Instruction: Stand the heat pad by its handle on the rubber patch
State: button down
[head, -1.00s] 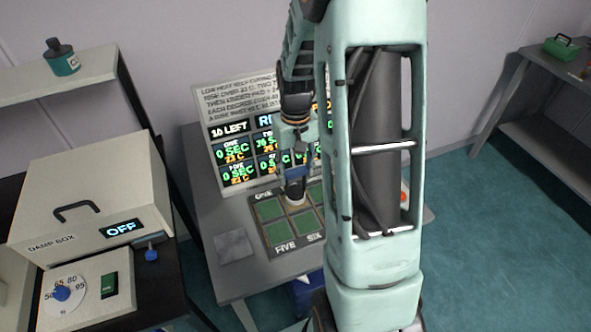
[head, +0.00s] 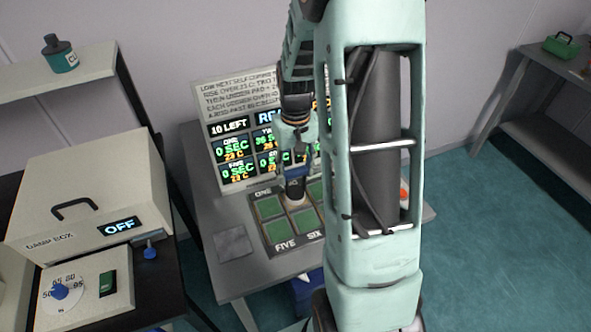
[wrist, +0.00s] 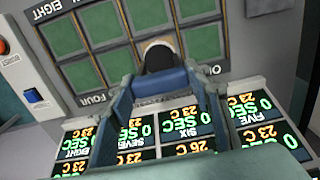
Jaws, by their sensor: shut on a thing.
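The heat pad (head: 295,187) has a blue handle, a dark body and a pale rim round its foot. In the wrist view the dark body of the heat pad (wrist: 158,56) shows beyond the blue handle. My gripper (wrist: 166,84) is shut on that handle; in the head view my gripper (head: 295,165) is partly hidden by my arm. Contact of the pad's foot with the patch is hard to see.
The patch board (head: 262,230) has several numbered green patches. A timer display (head: 235,160) stands behind it; its second cell is counting. A grey square sheet (head: 233,241) lies at the left. A damp box (head: 85,215) marked OFF stands on the left bench.

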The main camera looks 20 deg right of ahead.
jog(key=shift+f, duration=0.15)
jog(key=c, duration=1.3)
grip_release()
jog(key=o, duration=0.4)
jog(key=shift+c, duration=0.2)
notch_tip(320, 180, up, 12)
